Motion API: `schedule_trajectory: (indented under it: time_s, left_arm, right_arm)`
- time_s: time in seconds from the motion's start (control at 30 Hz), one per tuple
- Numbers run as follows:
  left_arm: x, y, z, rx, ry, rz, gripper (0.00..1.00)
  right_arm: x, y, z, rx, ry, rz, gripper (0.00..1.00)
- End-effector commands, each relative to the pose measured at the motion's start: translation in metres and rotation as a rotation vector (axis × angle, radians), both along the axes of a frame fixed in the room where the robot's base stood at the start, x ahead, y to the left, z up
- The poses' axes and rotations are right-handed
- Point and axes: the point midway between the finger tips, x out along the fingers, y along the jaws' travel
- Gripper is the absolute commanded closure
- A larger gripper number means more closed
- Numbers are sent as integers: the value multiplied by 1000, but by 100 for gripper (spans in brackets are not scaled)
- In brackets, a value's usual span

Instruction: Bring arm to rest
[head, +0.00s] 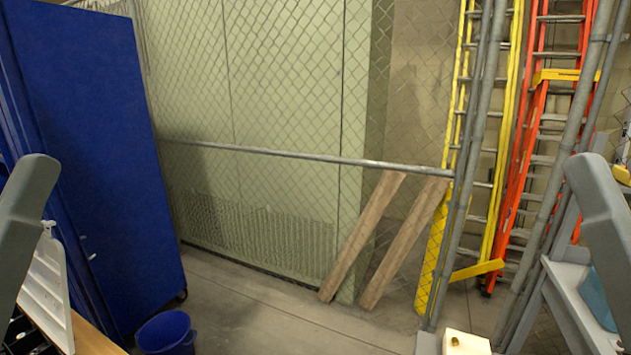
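Two grey links that look like parts of my arms stand at the picture's edges, one at the left (27,225) and one at the right (603,225). Both rise from below and end in rounded tops. Neither of my grippers shows in the head view, so their fingers and anything in them cannot be seen.
A blue panel (105,130) stands at left, with a blue bucket (166,333) beside it. Two planks (365,235) lean on a chain-link fence. Yellow and orange (530,150) ladders stand at right. A cream block (466,343) shows at the bottom. The middle floor is clear.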

Motion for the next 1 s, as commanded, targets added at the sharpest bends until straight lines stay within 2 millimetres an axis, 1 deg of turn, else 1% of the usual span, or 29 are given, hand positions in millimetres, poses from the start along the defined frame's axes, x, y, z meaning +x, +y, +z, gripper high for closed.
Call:
schedule_trajectory:
  time_s: [0.03,0.07,0.1,0.17,0.2,0.27,0.3,0.37,0.4,0.5,0.6,0.67,1.0]
  left_arm:
    - [0,0,46,0,1,0,50]
    - [0,0,61,0,1,0,50]
    - [0,0,81,0,1,0,50]
    - [0,0,111,0,1,0,50]
    - [0,0,132,0,1,0,50]
    - [0,0,161,0,1,0,50]
    - [0,0,181,0,1,0,50]
    - [0,0,210,0,1,0,50]
    - [0,0,228,0,1,0,50]
    - [0,0,264,0,1,0,50]
    - [0,0,285,0,1,0,50]
    - [0,0,290,0,1,0,50]
    - [0,0,287,0,2,0,50]
  right_arm:
    - [0,0,47,-1,0,-1,50]
    - [0,0,61,0,0,-1,50]
    - [0,0,81,-1,0,-2,50]
    - [0,0,111,-1,1,-2,50]
    - [0,0,132,-1,1,-2,50]
    - [0,0,161,-1,1,-3,50]
    - [0,0,181,-1,1,-3,50]
    - [1,0,210,-1,1,-4,50]
    - [1,0,228,-1,1,-4,50]
    - [1,0,264,-1,2,-4,50]
    - [1,0,284,-1,2,-4,50]
    - [1,-1,289,-1,2,-4,50]
    - [1,-1,287,-1,2,-4,50]
